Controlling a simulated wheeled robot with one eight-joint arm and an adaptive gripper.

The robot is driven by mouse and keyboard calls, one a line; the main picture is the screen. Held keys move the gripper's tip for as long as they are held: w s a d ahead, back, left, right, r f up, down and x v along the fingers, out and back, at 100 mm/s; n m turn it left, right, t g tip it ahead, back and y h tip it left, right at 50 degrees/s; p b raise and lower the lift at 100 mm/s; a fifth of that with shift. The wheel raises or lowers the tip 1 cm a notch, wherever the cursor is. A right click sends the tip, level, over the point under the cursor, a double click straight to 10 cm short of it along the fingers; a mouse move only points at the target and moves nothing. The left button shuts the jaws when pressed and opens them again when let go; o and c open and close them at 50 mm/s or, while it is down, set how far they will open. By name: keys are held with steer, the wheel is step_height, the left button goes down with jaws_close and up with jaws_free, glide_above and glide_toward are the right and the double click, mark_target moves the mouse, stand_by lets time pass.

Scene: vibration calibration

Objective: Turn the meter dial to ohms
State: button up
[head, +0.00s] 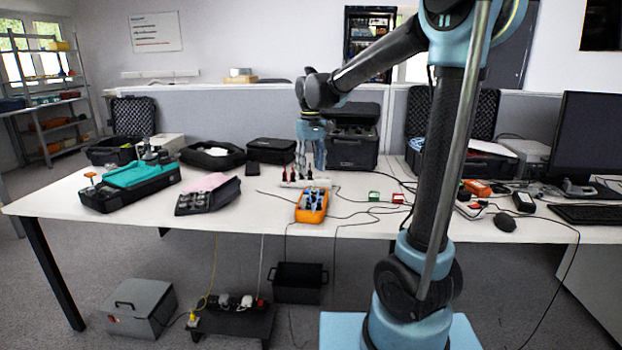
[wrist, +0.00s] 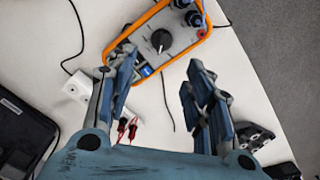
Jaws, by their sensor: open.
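The orange-edged meter (head: 311,206) lies near the front edge of the white table in the head view. In the wrist view the meter (wrist: 183,52) shows a grey face with a round black dial (wrist: 161,40); its markings are too small to read, so I cannot tell its setting. Dark plugs or sockets sit at the meter's upper end there. My gripper (head: 313,163) hangs pointing down above the table, slightly behind the meter in the head view. In the wrist view my gripper (wrist: 161,60) is open and empty, with the dial beyond the gap between its fingertips, apart from them.
Red and black test leads (wrist: 126,127) stand by a white block (wrist: 76,86). Loose cables cross the table around the meter. Small green (head: 374,196) and red (head: 398,198) blocks lie right of it.

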steer(key=shift+r, duration=0.95)
